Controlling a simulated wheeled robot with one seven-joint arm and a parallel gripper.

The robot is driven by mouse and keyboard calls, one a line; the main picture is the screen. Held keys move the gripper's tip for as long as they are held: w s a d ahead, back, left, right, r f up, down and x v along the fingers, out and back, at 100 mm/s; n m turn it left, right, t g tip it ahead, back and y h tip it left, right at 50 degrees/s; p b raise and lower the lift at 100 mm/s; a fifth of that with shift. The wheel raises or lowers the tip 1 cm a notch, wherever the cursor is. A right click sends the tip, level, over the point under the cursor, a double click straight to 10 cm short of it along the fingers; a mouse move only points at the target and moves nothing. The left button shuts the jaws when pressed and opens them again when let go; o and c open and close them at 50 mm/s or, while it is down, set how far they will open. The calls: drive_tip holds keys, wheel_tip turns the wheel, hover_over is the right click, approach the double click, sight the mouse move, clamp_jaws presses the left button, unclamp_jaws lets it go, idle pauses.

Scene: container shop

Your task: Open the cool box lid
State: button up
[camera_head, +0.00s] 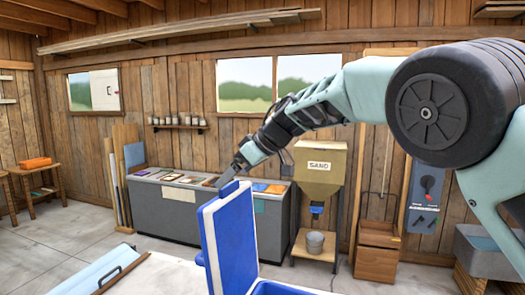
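The cool box (285,288) is blue and sits at the bottom of the head view, mostly cut off by the frame edge. Its lid (235,245) stands raised, close to upright, with a blue face and a pale rim along its left and top edges. My gripper (231,174) is at the top edge of the lid, pointing down and left. Its fingertips are close to or touching that edge; I cannot tell which. The fingers are small and seen side-on, so their opening is unclear.
A white surface (165,275) with a blue part and a dark handle (110,279) lies at lower left. Behind stand a grey counter (165,212), a sand hopper (319,168) over a bucket (315,242), and a wooden cabinet (377,262). Concrete floor (45,245) is clear at left.

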drive_tip(key=b+v, duration=0.4)
drive_tip(key=v, duration=1)
drive_tip(key=shift+d+r, duration=0.25)
drive_tip(key=shift+d, duration=0.05)
drive_tip(key=shift+s, duration=0.1)
